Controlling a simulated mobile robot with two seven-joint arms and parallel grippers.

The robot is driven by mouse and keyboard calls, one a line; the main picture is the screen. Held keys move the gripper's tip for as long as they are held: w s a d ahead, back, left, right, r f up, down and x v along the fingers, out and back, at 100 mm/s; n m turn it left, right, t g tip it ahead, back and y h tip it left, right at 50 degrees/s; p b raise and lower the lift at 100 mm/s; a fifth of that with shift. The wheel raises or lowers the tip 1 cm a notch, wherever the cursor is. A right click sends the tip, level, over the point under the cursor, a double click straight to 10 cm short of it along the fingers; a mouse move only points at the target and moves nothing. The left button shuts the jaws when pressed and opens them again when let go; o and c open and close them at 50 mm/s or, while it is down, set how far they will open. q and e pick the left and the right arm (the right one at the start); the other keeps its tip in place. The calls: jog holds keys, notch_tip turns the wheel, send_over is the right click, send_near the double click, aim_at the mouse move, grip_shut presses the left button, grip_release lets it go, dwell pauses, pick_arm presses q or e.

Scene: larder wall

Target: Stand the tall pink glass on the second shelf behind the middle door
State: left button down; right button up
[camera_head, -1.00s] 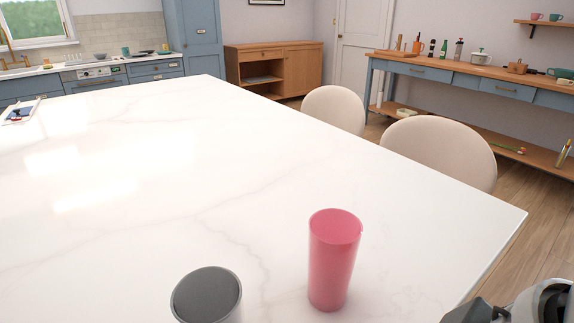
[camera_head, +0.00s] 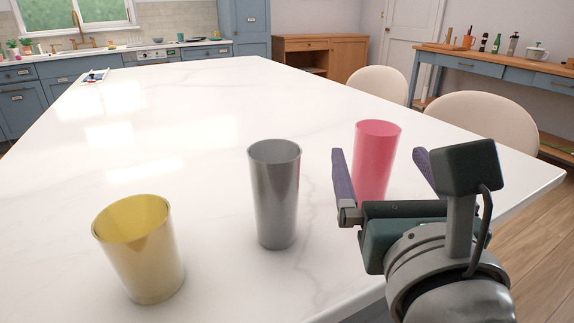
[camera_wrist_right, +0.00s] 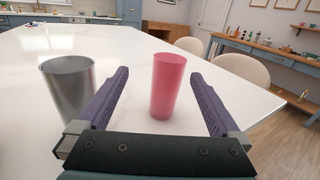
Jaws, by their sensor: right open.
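The tall pink glass (camera_head: 376,158) stands upright on the white marble island, towards its right side. My right gripper (camera_head: 384,170) is open, on the near side of the glass, with its purple fingers spread to either side of it in the head view. In the right wrist view the pink glass (camera_wrist_right: 168,85) stands between and beyond the open fingers (camera_wrist_right: 164,90), which do not appear to touch it. My left gripper is in neither view. The middle door and its second shelf cannot be made out in these frames.
A tall grey glass (camera_head: 276,195) stands left of the pink one, close to my right gripper's left finger. A wider yellow glass (camera_head: 140,255) stands nearer, at left. Beige chairs (camera_head: 482,122) line the island's right edge.

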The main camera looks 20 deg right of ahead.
aim_at(373, 126)
jog(key=shift+m+g+h, duration=0.3)
jog(key=shift+m+h, duration=0.1)
jog(key=shift+m, duration=0.2)
jog(key=w+d, duration=0.1)
jog(key=w+d+p, duration=0.1)
jog(key=w+d, duration=0.1)
jog(key=shift+w+f, duration=0.25)
jog(key=shift+f, duration=0.15)
jog(key=x, duration=0.5)
jog(key=shift+w+d+p, duration=0.3)
jog(key=shift+d+p, duration=0.05)
jog(key=c, duration=1.5)
grip_shut()
jog(key=shift+r, duration=0.1)
